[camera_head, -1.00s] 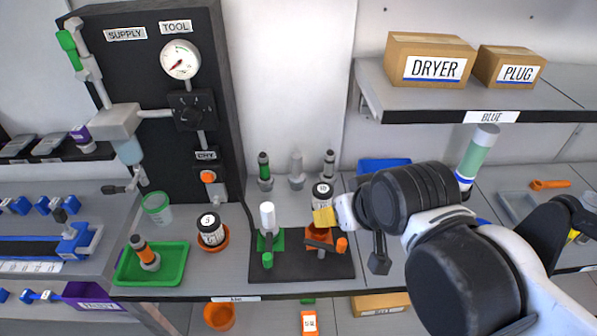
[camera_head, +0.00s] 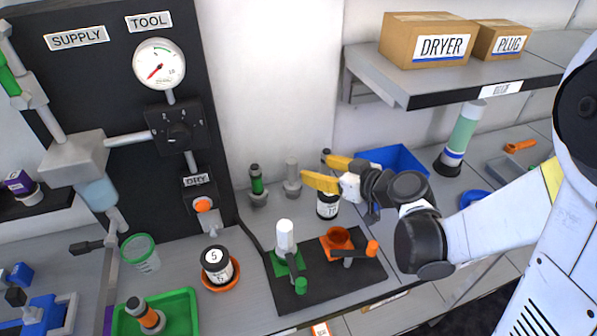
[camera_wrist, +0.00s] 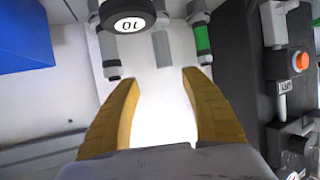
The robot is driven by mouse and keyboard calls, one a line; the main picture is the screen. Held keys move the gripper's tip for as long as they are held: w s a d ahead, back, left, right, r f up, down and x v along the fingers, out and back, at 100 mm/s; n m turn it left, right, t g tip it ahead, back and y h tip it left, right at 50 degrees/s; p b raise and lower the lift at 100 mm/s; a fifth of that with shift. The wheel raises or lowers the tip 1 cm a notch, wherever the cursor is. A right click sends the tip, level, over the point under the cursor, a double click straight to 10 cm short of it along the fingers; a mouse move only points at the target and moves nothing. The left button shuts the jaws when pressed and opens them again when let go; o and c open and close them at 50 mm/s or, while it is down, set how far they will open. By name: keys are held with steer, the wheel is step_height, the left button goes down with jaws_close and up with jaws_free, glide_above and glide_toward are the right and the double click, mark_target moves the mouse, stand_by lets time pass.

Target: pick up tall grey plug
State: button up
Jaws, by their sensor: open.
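The tall grey plug (camera_head: 292,178) stands upright at the back of the counter, between a green-banded plug (camera_head: 258,187) and a dark-banded plug partly hidden behind my gripper. My gripper (camera_head: 316,169) is open and empty, just right of the grey plug, its yellow fingers pointing left. In the wrist view the grey plug (camera_wrist: 160,45) lies beyond and between the fingertips (camera_wrist: 160,78), apart from both. The dark-banded plug (camera_wrist: 111,55) is left of it there and the green-banded plug (camera_wrist: 202,38) right.
A black-lidded jar (camera_head: 327,208) stands below the fingers; its lid marked 10 (camera_wrist: 127,20) shows in the wrist view. A white-topped fixture (camera_head: 286,240) and an orange cup (camera_head: 339,238) are in front. A blue bin (camera_head: 395,160) and shelf (camera_head: 440,92) are right. The panel (camera_head: 140,120) is left.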

mark_target(296, 164)
steer(key=b+x, duration=0.1)
steer(key=x, duration=0.2)
steer(key=b+x, duration=0.1)
steer(key=x, duration=0.3)
steer(key=b+x, duration=0.2)
steer(key=x, duration=0.1)
steer(key=shift+s+a+f, duration=0.1)
steer(key=shift+a, duration=0.3)
steer(key=shift+c, duration=0.8)
jaws_close()
